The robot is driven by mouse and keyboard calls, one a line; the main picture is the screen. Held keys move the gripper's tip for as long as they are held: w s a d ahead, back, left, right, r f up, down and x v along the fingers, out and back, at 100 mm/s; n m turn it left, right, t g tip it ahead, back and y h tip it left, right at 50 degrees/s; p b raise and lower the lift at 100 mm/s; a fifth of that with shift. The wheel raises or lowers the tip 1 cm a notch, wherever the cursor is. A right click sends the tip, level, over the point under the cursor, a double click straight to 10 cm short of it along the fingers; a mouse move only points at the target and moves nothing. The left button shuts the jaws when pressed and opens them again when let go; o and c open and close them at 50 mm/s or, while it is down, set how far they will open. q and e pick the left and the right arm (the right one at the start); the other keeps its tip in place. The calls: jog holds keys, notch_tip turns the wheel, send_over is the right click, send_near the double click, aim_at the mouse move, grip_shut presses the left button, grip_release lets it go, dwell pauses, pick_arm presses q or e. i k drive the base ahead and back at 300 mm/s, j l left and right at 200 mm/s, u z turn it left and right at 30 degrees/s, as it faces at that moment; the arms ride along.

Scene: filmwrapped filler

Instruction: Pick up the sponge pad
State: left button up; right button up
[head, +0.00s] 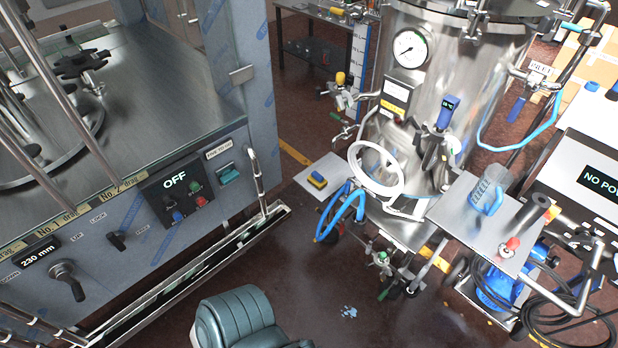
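The sponge pad (317,180) is a small block with a yellow top and a dark blue side. It lies on a small flat metal shelf (334,171) to the left of the steel tank, near the picture's middle. Nothing covers it. Neither of my grippers shows in the head view, so I cannot tell their state or their distance from the sponge.
The steel tank (455,80) with a white handwheel (376,168) stands right of the shelf. Blue hoses (345,210) hang beside the shelf. A large machine cabinet (140,200) fills the left. A right-hand metal shelf (465,222) holds a clear jug. Dark floor lies between.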

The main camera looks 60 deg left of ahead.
aim_at(315, 178)
jog(key=u, duration=1.75)
